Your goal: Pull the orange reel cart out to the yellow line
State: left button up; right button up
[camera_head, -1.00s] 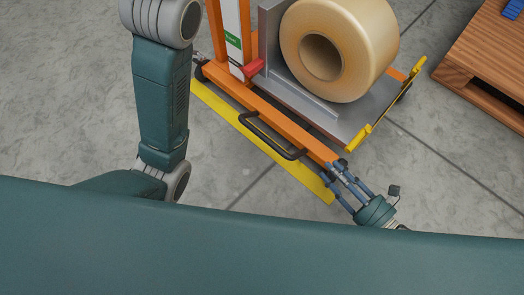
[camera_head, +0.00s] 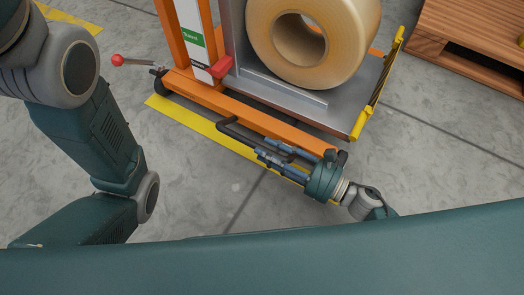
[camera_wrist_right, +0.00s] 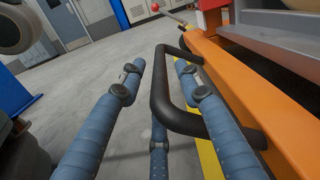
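The orange reel cart (camera_head: 215,97) carries a big amber reel (camera_head: 357,38) on a grey plate. Its black bar handle (camera_head: 238,137) sticks out from the low orange beam, above the yellow line (camera_head: 185,117) on the floor. My right gripper (camera_head: 263,148) is at the handle, its fingers pointing left along the beam. In the right wrist view the fingers are spread, with the handle (camera_wrist_right: 157,95) between them and the orange beam (camera_wrist_right: 235,85) at right. I cannot tell if any finger touches it. My left gripper is out of view; only left arm links show.
A wooden pallet (camera_head: 455,38) stands at the upper right, apart from the cart. A red-knobbed lever (camera_head: 118,60) sticks out at the cart's left. Another yellow floor mark (camera_head: 70,18) lies at upper left. Floor in front of the cart is bare.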

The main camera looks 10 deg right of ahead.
jog(key=shift+x, duration=1.05)
grip_shut()
